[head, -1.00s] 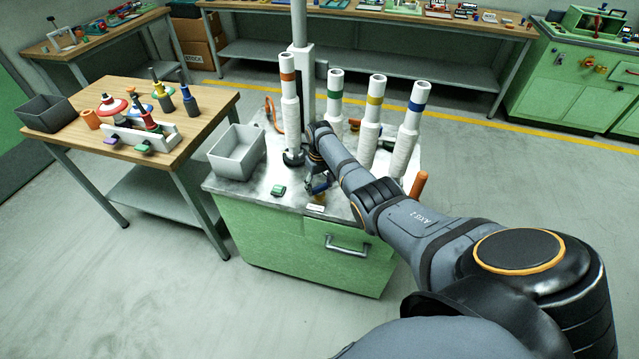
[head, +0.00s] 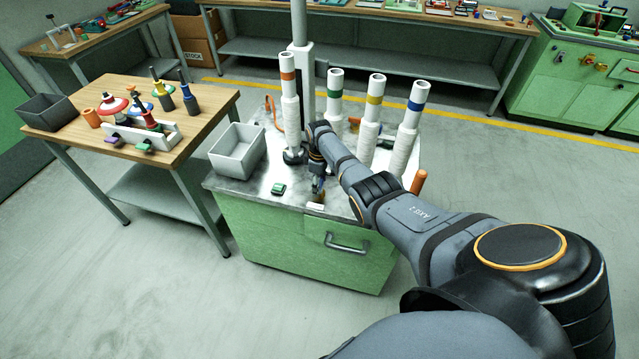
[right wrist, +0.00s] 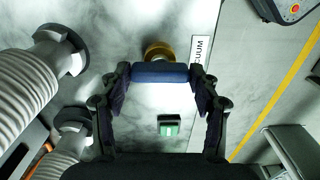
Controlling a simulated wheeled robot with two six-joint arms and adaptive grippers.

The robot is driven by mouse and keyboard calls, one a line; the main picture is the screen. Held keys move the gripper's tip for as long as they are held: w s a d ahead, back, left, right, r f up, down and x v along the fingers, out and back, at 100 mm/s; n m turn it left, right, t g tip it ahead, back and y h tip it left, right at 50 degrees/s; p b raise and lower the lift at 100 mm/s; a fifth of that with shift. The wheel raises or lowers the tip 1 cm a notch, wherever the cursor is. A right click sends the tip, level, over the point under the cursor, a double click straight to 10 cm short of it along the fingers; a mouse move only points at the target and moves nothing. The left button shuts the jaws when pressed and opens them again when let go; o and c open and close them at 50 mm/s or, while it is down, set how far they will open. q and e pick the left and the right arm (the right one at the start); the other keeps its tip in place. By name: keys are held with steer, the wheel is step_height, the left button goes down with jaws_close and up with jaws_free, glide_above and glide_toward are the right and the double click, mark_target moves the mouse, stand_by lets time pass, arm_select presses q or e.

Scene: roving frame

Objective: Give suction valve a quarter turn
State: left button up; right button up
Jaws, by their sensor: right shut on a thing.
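The suction valve has a brass body (right wrist: 158,50) and a blue lever handle (right wrist: 160,73). It stands on the green cabinet's metal top near the front edge. A white label (right wrist: 203,52), partly hidden and ending in "UUM", lies beside it. My right gripper (head: 318,184) is at the valve, in front of the white hose columns. In the right wrist view its fingers (right wrist: 160,82) close on the two ends of the blue handle. In the head view the handle is small and mostly covered by the gripper. My left gripper is not in view.
A green switch block (head: 278,189) and a grey bin (head: 238,150) stand left of the valve on the cabinet top (head: 252,190). Several banded white columns, one with an orange band (head: 289,100), rise behind and beside my arm. A wooden table (head: 200,105) holds suction tools.

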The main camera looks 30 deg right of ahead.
steer(key=shift+n, duration=0.3)
steer(key=o, duration=1.1)
steer(key=shift+o, duration=0.2)
steer(key=shift+r, duration=0.1)
step_height(320, 180, up, 12)
steer(key=shift+f, duration=0.2)
